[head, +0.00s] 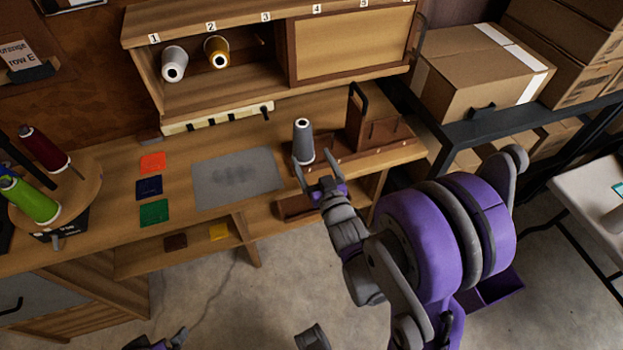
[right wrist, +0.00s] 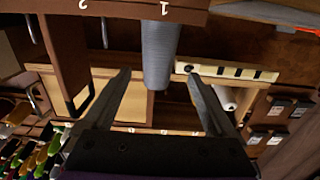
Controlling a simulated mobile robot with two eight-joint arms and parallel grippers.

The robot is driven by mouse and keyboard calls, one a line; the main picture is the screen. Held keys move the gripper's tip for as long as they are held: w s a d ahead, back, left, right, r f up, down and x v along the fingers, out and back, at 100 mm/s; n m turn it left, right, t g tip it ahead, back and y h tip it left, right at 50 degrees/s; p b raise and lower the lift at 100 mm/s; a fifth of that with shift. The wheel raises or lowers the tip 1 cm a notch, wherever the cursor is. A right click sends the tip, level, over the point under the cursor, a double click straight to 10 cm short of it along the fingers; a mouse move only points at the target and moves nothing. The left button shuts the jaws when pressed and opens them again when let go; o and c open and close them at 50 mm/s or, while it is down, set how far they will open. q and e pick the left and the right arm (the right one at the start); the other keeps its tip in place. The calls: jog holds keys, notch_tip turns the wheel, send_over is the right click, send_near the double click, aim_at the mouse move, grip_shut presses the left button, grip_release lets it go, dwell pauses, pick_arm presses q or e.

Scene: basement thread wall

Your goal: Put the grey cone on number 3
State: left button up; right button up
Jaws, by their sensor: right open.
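The grey cone (head: 303,142) stands upright on a wooden stand at the right part of the workbench. My right gripper (head: 315,163) is open at the cone's near side. In the right wrist view, the cone (right wrist: 158,55) lies between the two spread fingers (right wrist: 160,80), with a gap on each side. The number 3 label (head: 266,17) is on the upper shelf edge, with a bare peg (head: 262,41) below it. A whitish cone (head: 174,64) sits under 1 and a gold cone (head: 217,53) under 2. My left gripper (head: 160,340) shows only partly at the bottom edge.
A wooden panel (head: 350,48) covers the shelf under 4 and 5. A tall handled wooden holder (head: 372,130) stands right of the grey cone. A grey mat (head: 237,178) and coloured squares lie left on the bench. A round rack (head: 80,190) with red and green cones is far left.

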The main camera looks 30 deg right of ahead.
jog(key=s+a+f+n+g+y, duration=0.1)
jog(key=s+a+f+g+y, duration=0.1)
jog(key=s+a+g, duration=0.4)
jog(key=s+a+f+n+g+y, duration=0.1)
jog(key=s+a+g, duration=0.5)
jog(key=s, duration=0.7)
jog(key=shift+s+f+n+y, duration=0.15)
jog(key=shift+f+n+y, duration=0.15)
jog(key=shift+f+y, duration=0.35)
jog(key=shift+f, duration=0.1)
